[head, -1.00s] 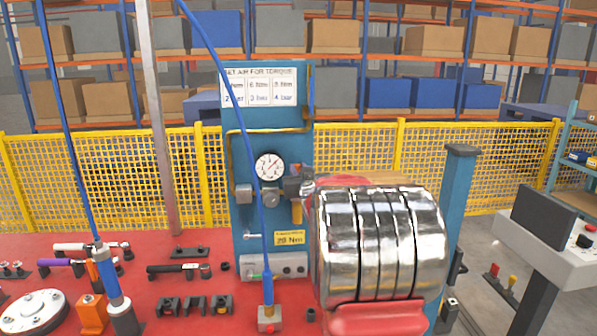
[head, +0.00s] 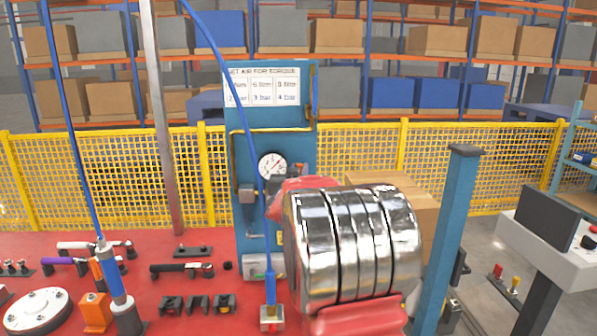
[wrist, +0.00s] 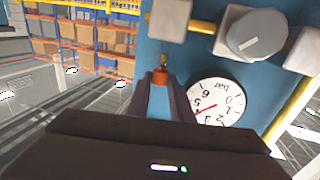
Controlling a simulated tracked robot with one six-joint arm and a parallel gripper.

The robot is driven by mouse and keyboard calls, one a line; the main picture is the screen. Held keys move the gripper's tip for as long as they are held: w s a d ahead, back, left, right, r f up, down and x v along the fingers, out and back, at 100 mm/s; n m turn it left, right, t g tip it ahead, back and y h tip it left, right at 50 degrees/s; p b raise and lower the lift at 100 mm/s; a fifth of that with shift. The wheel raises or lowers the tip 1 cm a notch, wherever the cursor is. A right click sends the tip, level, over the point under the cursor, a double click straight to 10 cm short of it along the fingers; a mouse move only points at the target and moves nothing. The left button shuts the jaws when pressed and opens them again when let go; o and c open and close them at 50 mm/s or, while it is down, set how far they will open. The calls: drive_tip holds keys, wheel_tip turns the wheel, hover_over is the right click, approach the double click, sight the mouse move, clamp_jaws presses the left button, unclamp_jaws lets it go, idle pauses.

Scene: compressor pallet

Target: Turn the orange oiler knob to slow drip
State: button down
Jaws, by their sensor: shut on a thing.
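The small orange oiler knob (wrist: 161,76) shows in the wrist view between the tips of my gripper's two dark fingers, with a brass fitting just beyond it. My gripper (wrist: 162,80) is shut on the knob. The blue panel (head: 245,115) stands behind the arm. Any drip marking on the knob is too small to read.
A white dial gauge (head: 272,165) is on the panel; it shows upside down in the wrist view (wrist: 215,103), close to the fingers. A grey round knob (wrist: 256,34) sits beside it. A blue hose (head: 252,150) hangs before the panel. Tools lie on the red bench (head: 205,295).

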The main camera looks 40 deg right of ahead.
drive_tip(key=shift+w+a+r+m+g+h, duration=0.15)
drive_tip(key=shift+w+a+m+g+h, duration=0.2)
drive_tip(key=shift+m+g+h, duration=0.2)
idle(0.4)
drive_tip(key=c, duration=1.6)
unclamp_jaws()
drive_tip(key=shift+s, duration=0.1)
drive_tip(key=shift+o, duration=0.2)
